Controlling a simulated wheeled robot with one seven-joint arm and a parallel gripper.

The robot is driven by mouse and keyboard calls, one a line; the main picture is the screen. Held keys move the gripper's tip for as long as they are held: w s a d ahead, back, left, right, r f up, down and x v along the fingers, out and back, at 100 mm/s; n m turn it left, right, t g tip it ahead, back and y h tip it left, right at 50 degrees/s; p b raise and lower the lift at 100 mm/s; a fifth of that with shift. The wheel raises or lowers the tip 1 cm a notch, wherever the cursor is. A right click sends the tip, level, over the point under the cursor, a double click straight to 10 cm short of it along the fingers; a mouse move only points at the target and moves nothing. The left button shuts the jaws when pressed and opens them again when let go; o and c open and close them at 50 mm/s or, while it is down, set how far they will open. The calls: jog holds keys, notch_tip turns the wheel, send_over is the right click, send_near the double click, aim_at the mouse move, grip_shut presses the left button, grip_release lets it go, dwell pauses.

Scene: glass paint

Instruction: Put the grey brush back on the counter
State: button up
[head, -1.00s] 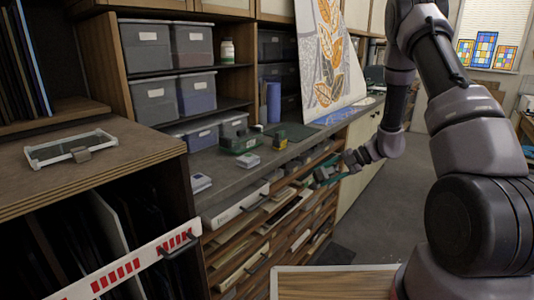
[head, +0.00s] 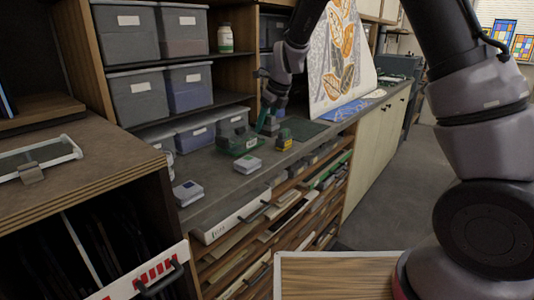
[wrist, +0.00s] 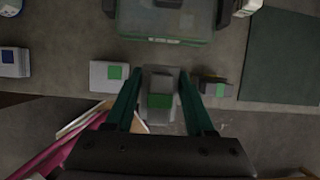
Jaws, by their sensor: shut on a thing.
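My gripper (head: 268,122) is over the counter (head: 217,165), pointing down. In the wrist view its two green fingers (wrist: 160,92) are shut on the grey brush (wrist: 160,112), a grey piece with a green square on it. The brush is above or on the counter near its front edge; I cannot tell whether it touches the surface. In the head view the brush is too small and hidden by the gripper to make out clearly.
A green case (head: 236,138) lies behind the gripper. A dark green mat (wrist: 282,55) lies further right. Open drawers (head: 285,205) are below.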

notch_tip(320, 180, down, 9)
jog(key=shift+r, duration=0.1)
dwell(0.3)
jog(key=o, duration=1.2)
